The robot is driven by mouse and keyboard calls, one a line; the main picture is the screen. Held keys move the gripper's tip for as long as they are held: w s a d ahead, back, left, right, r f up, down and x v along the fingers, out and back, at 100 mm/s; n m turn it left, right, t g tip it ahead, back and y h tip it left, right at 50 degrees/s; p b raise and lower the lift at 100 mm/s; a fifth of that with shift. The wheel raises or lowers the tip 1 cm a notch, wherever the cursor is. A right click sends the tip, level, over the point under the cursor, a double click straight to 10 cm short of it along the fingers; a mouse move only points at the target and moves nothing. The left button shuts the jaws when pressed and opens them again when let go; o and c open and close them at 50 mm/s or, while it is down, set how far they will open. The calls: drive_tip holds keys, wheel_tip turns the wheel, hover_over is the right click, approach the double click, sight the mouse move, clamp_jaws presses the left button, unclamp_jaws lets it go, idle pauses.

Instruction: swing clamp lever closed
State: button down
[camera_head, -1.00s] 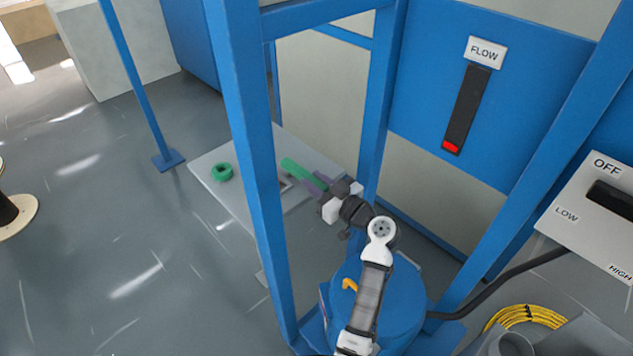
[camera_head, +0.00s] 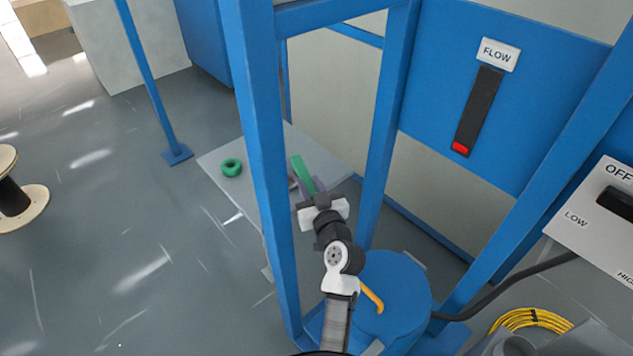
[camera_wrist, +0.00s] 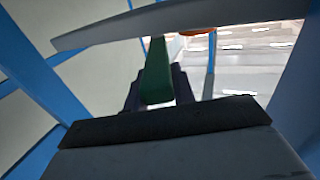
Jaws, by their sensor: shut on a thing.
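A green bar (camera_head: 301,172), which looks like the clamp lever, lies over the grey table (camera_head: 222,160) behind the blue frame. My gripper (camera_head: 312,190), with purplish fingers, is shut on its near end. In the wrist view the green bar (camera_wrist: 157,72) stands between the two dark fingers and points away from me. Its far end and any pivot are not clear. A small grey part shows beside the bar in the head view, partly hidden by the blue post.
A green ring (camera_head: 231,168) lies on the table, left of the blue post (camera_head: 262,160). Another blue post (camera_head: 384,130) stands right of my arm. A FLOW panel (camera_head: 480,105) is at right.

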idle(0.3)
drive_tip(key=c, duration=1.2)
unclamp_jaws()
drive_tip(key=shift+o, duration=0.2)
drive_tip(key=shift+s, duration=0.15)
